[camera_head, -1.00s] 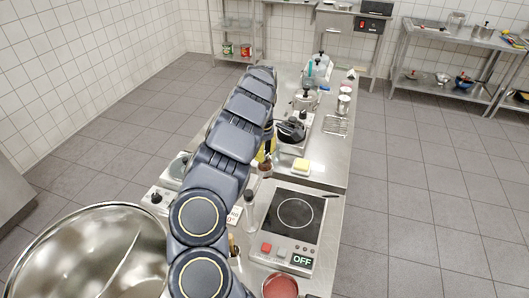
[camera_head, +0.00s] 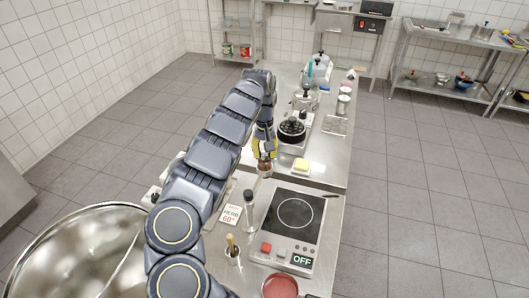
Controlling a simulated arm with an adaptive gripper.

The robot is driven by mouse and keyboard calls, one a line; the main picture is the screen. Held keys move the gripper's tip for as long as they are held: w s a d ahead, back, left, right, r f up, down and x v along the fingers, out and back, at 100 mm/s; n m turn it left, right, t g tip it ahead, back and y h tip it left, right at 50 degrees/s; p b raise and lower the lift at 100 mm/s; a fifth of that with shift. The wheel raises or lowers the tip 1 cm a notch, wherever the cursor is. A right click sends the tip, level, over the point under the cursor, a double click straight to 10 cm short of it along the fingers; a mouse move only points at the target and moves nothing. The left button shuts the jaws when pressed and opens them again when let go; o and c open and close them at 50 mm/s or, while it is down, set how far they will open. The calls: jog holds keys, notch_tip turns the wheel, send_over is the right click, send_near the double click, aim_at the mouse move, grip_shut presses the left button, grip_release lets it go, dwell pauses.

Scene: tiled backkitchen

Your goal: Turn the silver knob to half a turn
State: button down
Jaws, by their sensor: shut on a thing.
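My gripper (camera_head: 265,158), with yellow on its body, points down over the middle of the steel counter (camera_head: 325,170). Its fingers are small in this view and appear shut at the top of a reddish-brown, bottle-like thing (camera_head: 265,169). I cannot tell exactly where they meet it. I cannot make out a clear silver knob. The hotplate (camera_head: 295,216) on the near counter has a red button (camera_head: 266,247), small grey controls beside it and a display reading OFF.
A dark-capped bottle (camera_head: 249,208), a herb sign (camera_head: 230,214) and a brush-like item in a holder (camera_head: 232,249) stand left of the hotplate. A large steel bowl (camera_head: 75,255) fills the lower left.

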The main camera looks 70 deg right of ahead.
jog(key=m, duration=0.5)
jog(key=shift+d+m, duration=0.1)
jog(key=shift+m, duration=0.2)
jog(key=m, duration=0.4)
jog(key=shift+s, duration=0.1)
jog(key=m, duration=0.9)
jog(key=shift+m, duration=0.3)
jog(key=c, duration=0.8)
grip_release()
jog(key=shift+r, duration=0.1)
notch_tip(320, 180, up, 12)
jog(key=shift+f, duration=0.1)
